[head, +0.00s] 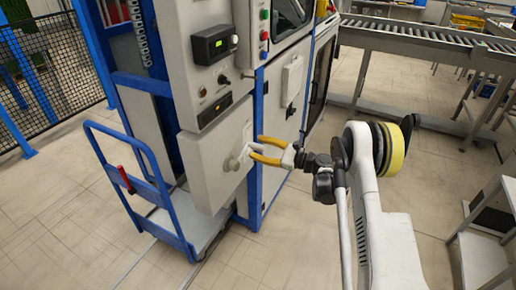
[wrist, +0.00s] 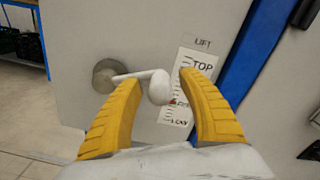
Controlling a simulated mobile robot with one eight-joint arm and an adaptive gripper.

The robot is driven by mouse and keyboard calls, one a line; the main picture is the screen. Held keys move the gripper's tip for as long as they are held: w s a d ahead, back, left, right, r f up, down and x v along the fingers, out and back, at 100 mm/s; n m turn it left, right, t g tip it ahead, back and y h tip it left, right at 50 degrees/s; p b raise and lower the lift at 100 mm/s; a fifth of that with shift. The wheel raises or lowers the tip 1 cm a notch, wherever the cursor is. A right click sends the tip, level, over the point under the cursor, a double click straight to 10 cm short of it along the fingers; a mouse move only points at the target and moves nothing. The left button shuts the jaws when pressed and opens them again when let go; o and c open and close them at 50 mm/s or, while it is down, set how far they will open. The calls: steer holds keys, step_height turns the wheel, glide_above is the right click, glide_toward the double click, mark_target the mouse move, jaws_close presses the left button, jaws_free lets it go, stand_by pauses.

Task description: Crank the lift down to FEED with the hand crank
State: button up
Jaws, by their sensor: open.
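The hand crank (wrist: 158,88) sticks out from a grey panel (head: 207,170) on the machine's front. Its round hub (wrist: 105,75) is at the left in the wrist view, and its arm runs right to a pale knob. My gripper (wrist: 160,82) is open, with one yellow finger on each side of the knob; contact cannot be told. In the head view my gripper (head: 254,148) reaches the crank (head: 236,163) from the right. A LIFT scale (wrist: 200,75) beside the crank reads TOP above and LOW below. A small red mark shows at its lower part, near blurred text, partly hidden.
A blue trolley frame (head: 140,185) stands left of the panel. A roller conveyor (head: 430,45) runs across the back right. Open tiled floor lies in front.

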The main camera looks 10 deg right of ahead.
steer(key=v, duration=1.2)
steer(key=shift+r, duration=0.1)
stand_by(1.3)
steer(key=s+a+r+n+g+h, duration=0.2)
steer(key=s+a+r+n+h, duration=0.2)
steer(key=s+r, duration=0.25)
steer(key=s+a+r+n+g+h, duration=0.25)
steer(key=s+a+r+n, duration=0.2)
steer(key=r, duration=0.35)
steer(key=s+d+n+h, duration=0.2)
steer(key=s+n+h, duration=0.2)
steer(key=s, duration=0.8)
steer(key=s+d+n+t+h, duration=0.1)
steer(key=s+d+n+h, duration=0.2)
steer(key=s+n, duration=0.4)
steer(key=s+h, duration=0.1)
steer(key=s, duration=0.3)
steer(key=shift+s+d+r, duration=0.2)
steer(key=shift+s+r, duration=0.1)
steer(key=shift+s, duration=0.05)
steer(key=shift+n, duration=0.25)
